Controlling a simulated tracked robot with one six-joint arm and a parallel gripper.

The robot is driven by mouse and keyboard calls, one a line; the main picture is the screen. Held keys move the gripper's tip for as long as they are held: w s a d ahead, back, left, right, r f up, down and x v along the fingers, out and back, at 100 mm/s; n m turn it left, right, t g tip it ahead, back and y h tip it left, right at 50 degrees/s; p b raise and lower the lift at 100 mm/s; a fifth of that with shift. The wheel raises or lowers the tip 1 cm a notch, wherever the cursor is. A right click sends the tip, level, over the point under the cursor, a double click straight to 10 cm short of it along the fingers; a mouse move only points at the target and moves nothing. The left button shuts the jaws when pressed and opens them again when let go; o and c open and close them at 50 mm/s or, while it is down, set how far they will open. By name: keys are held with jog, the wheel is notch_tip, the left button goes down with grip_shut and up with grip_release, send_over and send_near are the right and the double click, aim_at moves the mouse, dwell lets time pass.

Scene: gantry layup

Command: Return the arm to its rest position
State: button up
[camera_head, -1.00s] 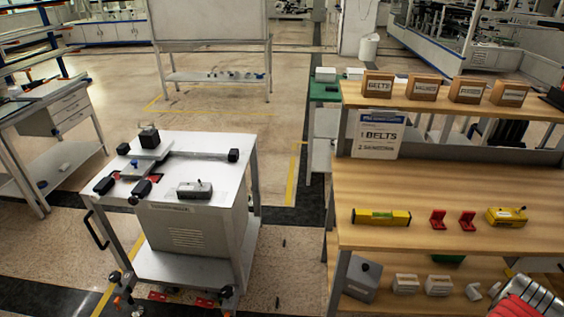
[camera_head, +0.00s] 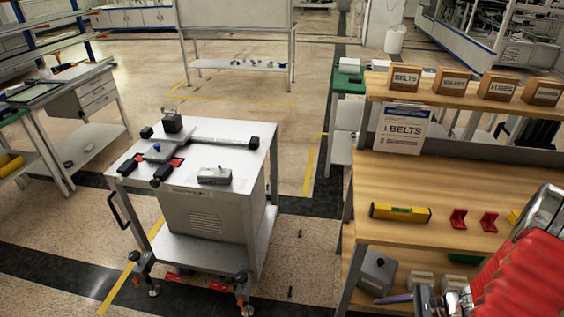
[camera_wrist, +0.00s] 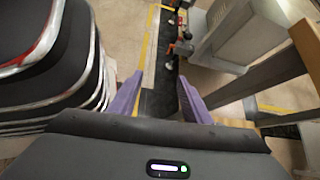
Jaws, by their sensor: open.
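My arm with its red ribbed cover (camera_head: 520,275) reaches in from the lower right corner of the head view, in front of the wooden bench. My gripper (camera_wrist: 158,97) shows in the wrist view with its two purple fingers apart and nothing between them. Beyond the fingers are the floor with its dark and yellow strips. In the head view one purple finger shows low at the bench's lower shelf; the other finger cannot be made out.
The wooden bench (camera_head: 385,178) carries a yellow level (camera_head: 401,212), red brackets (camera_head: 458,219) and labelled boxes. A grey box (camera_head: 377,274) sits on its lower shelf. A wheeled cart (camera_head: 245,163) with fixtures stands to the left.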

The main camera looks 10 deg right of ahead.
jog(key=s+a+r+n+h, duration=0.2)
jog(key=a+r+n, duration=0.4)
jog(key=r, duration=0.7)
jog(key=s+a+r+n+h, duration=0.2)
jog(key=a+r+n+h, duration=0.2)
jog(key=r, duration=0.9)
jog(key=s+a+r+n+t+h, duration=0.1)
jog(key=s+a+r+n+h, duration=0.1)
jog(key=a+r+n, duration=0.8)
notch_tip(320, 180, up, 4)
jog(key=shift+f+n+h, duration=0.1)
jog(key=shift+n+h, duration=0.2)
jog(key=shift+h, duration=0.4)
